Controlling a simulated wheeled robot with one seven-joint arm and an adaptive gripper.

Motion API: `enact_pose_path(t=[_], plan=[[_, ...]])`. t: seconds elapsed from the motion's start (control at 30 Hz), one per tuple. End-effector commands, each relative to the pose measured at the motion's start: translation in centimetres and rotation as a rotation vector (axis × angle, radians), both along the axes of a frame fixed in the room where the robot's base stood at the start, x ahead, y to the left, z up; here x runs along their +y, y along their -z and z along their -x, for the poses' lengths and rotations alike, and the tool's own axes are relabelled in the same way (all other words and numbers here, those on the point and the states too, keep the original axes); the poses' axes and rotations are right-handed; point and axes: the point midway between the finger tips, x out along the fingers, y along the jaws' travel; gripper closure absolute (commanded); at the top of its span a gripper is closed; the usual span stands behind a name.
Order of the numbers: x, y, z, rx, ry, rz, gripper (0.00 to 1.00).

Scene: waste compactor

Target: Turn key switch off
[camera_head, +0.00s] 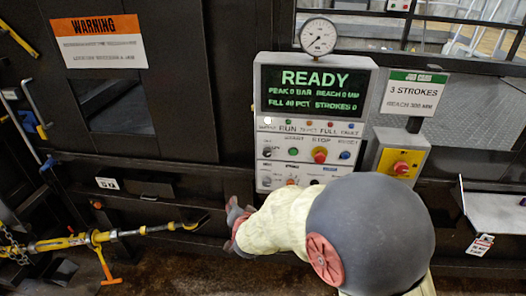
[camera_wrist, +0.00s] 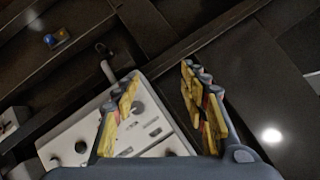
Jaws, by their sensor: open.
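The control panel (camera_head: 315,130) has a lit READY screen and rows of lamps, knobs and buttons. My gripper (camera_wrist: 160,73) is open and empty. In the head view, my gripper (camera_head: 236,218) is at the panel's lower left, apart from the switches. My arm hides the panel's lower right.
A yellow box with a red button (camera_head: 401,168) and a 3 STROKES sign (camera_head: 413,95) are right of the panel. A pressure gauge (camera_head: 318,37) tops it. A yellow ratchet bar (camera_head: 110,237) juts out at left. A shelf (camera_head: 495,212) is at right.

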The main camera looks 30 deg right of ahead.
Motion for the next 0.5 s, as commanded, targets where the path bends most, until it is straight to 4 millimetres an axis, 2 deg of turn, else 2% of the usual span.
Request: enact_pose_path(t=[0.1, 0.2, 0.3, 0.4, 0.5], plan=[[-4.0, -3.0, -1.6, -0.194, 0.168, 0.019, 0.56], [-6.7, -7.1, -2.0, -0.359, 0.281, 0.034, 0.56], [-8.5, -10.3, -1.7, -0.484, 0.356, 0.049, 0.56], [-9.3, -12.1, -1.2, -0.558, 0.395, 0.057, 0.56], [-9.7, -13.0, -1.2, -0.594, 0.407, 0.055, 0.56]])
